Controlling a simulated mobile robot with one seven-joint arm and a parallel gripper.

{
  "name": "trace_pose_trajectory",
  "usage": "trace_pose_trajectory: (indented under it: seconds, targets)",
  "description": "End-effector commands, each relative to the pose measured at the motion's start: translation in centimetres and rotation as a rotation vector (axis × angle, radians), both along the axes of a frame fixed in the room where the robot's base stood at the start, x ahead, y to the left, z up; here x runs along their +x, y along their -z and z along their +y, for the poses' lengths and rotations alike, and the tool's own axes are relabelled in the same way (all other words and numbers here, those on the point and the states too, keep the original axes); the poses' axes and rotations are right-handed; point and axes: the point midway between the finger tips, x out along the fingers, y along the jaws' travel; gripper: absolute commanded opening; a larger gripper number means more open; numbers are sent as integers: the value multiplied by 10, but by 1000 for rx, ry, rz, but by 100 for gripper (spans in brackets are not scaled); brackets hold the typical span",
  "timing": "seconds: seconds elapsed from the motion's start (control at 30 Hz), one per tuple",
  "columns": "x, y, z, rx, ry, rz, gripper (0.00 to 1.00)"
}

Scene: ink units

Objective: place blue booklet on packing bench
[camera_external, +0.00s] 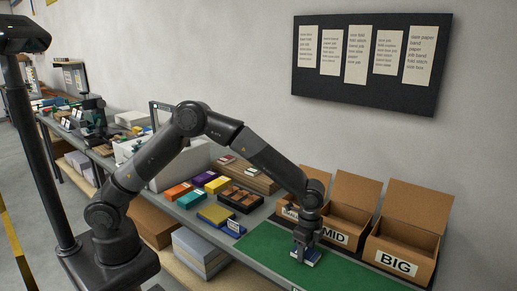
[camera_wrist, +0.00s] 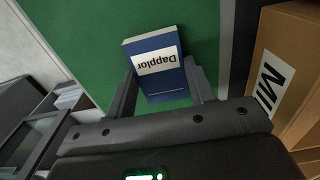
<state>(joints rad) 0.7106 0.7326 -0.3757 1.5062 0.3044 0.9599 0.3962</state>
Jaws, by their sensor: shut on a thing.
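The blue booklet (camera_wrist: 155,45) has a white label reading "Dapplor" and lies between my fingers in the wrist view. In the external view the booklet (camera_external: 307,258) shows under my gripper (camera_external: 304,247), which is shut on it. The packing bench has a green mat (camera_external: 262,244), also filling the background of the wrist view (camera_wrist: 70,35). The booklet is over the mat, low and close to it; I cannot tell whether it touches. My fingers hide parts of its side edges.
Open cardboard boxes stand behind the mat: SMALL (camera_external: 290,210), MID (camera_external: 345,222) and BIG (camera_external: 402,245). The MID box (camera_wrist: 285,75) is close at right in the wrist view. The mat's left part is clear.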

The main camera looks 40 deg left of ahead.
Motion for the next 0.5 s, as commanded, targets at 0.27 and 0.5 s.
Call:
trace_pose_trajectory:
  seconds: [0.27,0.5]
  targets:
    - [0,2,0,1,0,0,67]
    - [0,2,0,1,0,0,71]
